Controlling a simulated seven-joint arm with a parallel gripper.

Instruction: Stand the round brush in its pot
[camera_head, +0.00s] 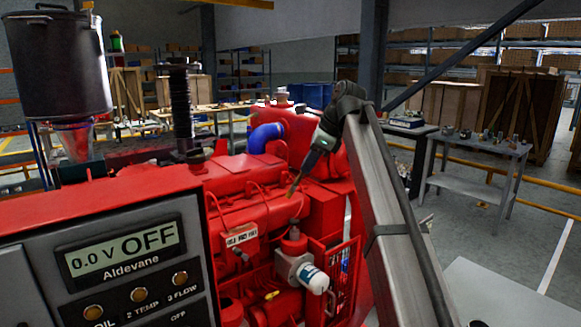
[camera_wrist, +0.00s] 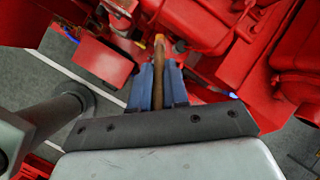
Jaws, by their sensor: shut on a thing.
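My gripper (camera_head: 302,174) is shut on the round brush (camera_head: 292,188), seen as a thin brown stick pointing down and left. In the wrist view the brush (camera_wrist: 158,75) runs between the two blue-grey fingers of my gripper (camera_wrist: 159,82), and its far end shows beyond the fingertips. The brush is held in front of the red engine (camera_head: 255,205), above the white filter cylinder (camera_head: 313,278). I cannot tell from these views whether the brush touches the engine. I cannot make out the pot for certain in either view.
A grey control panel (camera_head: 120,262) stands at the front left. A large dark pot-shaped tank (camera_head: 58,62) is at the upper left. A blue hose (camera_head: 266,137) rises behind the engine. A grey table (camera_head: 478,150) with small items stands to the right, with open floor before it.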

